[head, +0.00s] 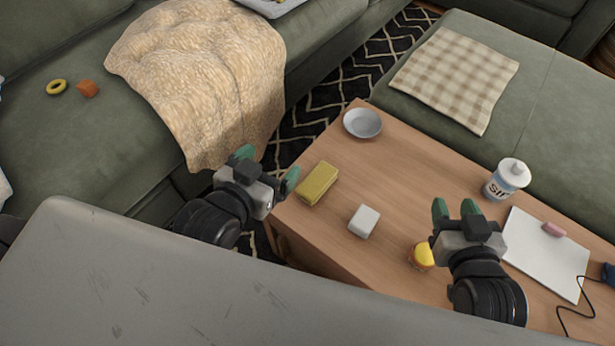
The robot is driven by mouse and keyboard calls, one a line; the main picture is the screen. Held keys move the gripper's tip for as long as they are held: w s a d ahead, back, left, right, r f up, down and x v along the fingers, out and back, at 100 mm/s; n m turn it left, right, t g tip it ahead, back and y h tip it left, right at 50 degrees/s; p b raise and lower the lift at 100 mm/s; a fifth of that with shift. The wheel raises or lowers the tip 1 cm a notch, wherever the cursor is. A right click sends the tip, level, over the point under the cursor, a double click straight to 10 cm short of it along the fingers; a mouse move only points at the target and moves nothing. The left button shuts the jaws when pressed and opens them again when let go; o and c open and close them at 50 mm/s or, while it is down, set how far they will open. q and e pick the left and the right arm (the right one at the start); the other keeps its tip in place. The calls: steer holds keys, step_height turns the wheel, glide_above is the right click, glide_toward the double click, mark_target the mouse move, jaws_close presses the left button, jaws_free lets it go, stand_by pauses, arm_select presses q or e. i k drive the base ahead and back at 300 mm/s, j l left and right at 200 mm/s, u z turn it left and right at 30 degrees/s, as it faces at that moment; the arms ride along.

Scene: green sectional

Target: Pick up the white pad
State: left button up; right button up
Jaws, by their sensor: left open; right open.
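A small white pad (364,222), block-shaped with rounded edges, lies on the wooden coffee table (410,180) in the head view, between my two grippers. My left gripper (268,167) is open and empty at the table's left edge, to the left of the white pad and apart from it. My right gripper (455,207) is open and empty above the table, to the right of the pad and apart from it. The pad's top and front are in plain view.

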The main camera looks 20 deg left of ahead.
mark_target(363, 221)
steer(key=k+j, duration=0.2)
steer(key=k, duration=0.2)
steer(key=k+j, duration=0.2)
steer(key=k, duration=0.25)
steer(key=k+j, duration=0.15)
steer(key=k, duration=0.25)
